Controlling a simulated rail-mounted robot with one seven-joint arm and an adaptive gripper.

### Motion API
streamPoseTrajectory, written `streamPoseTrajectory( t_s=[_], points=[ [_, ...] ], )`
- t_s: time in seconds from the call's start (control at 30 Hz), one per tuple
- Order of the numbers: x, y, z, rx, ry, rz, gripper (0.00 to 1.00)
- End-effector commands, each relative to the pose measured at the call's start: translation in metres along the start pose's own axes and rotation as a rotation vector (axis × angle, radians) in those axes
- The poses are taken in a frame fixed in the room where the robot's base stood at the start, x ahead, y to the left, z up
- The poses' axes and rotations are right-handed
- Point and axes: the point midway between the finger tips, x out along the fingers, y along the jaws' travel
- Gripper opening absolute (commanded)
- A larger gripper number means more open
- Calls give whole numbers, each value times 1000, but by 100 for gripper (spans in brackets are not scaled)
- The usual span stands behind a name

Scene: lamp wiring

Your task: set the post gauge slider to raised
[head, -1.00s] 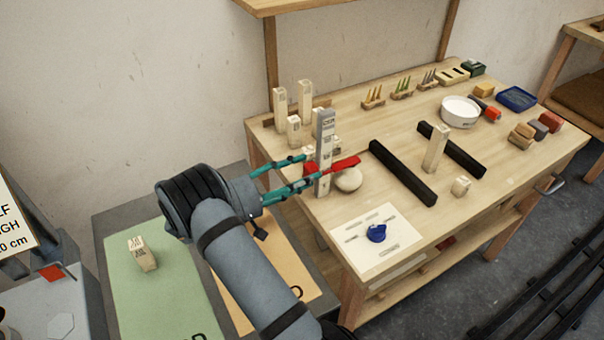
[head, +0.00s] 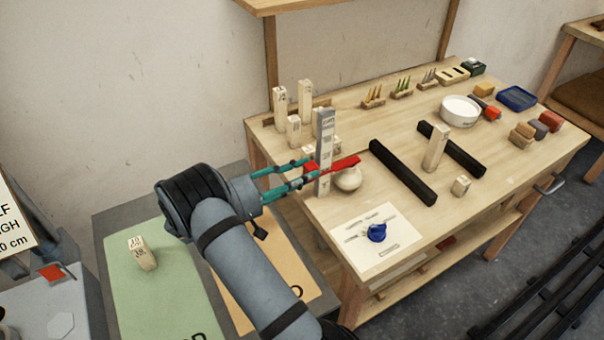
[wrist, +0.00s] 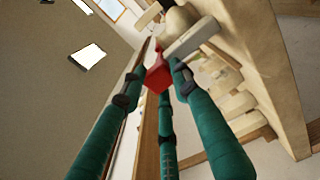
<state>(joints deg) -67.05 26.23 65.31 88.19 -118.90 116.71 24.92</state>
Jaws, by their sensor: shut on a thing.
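The post gauge (head: 325,150) is an upright grey post with printed marks, standing near the left end of the workbench. Its red slider (head: 342,164) sits around the middle of the post, with a red arm pointing right. My gripper (head: 312,175) reaches in from the left with its teal fingers at the slider. In the wrist view the fingers (wrist: 163,80) close around the red slider (wrist: 157,75), with the pale post beside it. The exact contact is partly hidden by the post. The gauge's small print is too small to read.
A round pale knob-like object (head: 349,179) stands right behind the post. Several wooden blocks (head: 293,128) stand at the bench's back left. Two black bars (head: 403,172) lie to the right. A paper with a blue dial (head: 376,233) lies in front.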

Motion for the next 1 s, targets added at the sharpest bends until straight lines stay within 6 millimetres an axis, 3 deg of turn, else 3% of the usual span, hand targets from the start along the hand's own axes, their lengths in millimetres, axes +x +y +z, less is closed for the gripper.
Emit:
streamPoseTrajectory(
  t_s=[0.27,0.37,0.6,0.7,0.83,1.0],
  points=[
    [0,3,0,1,-2,0,0],
    [1,21,0,1,-3,0,0],
    [0,92,0,2,0,0,0],
    [0,114,0,3,-1,1,0],
    [0,129,0,0,-1,1,0],
    [0,131,0,1,0,2,0]
  ],
)
